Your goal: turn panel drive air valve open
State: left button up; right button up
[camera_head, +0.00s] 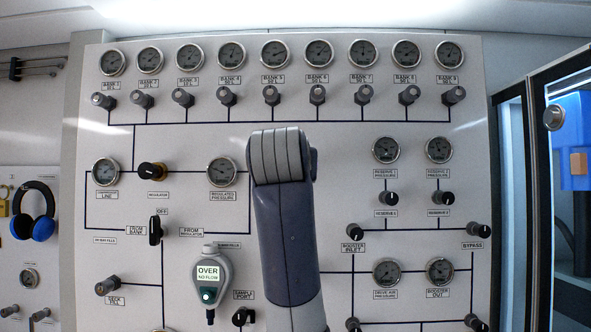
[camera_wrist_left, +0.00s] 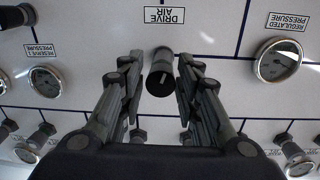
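The drive air valve is a dark round knob (camera_wrist_left: 160,76) with a light pointer mark, beside the DRIVE AIR label (camera_wrist_left: 165,15) in the left wrist view. My left gripper (camera_wrist_left: 161,68) is open, with one finger on each side of the knob. Gaps show between the fingers and the knob, so it is not gripped. In the head view my raised arm stands before the middle of the panel (camera_head: 340,220). It hides the drive air valve and my left gripper there. My right gripper is not in view.
The regulated pressure gauge (camera_head: 222,171) and reserve pressure gauge (camera_head: 386,150) flank my arm. A row of bank valves runs above, including one knob (camera_head: 270,95) over the arm. A handheld analyser (camera_head: 209,272) hangs left of the arm. A blue headset (camera_head: 34,222) hangs further left.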

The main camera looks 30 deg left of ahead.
pick_arm(q)
jog(key=shift+r, duration=0.1)
jog(key=v, duration=1.2)
dwell(0.4)
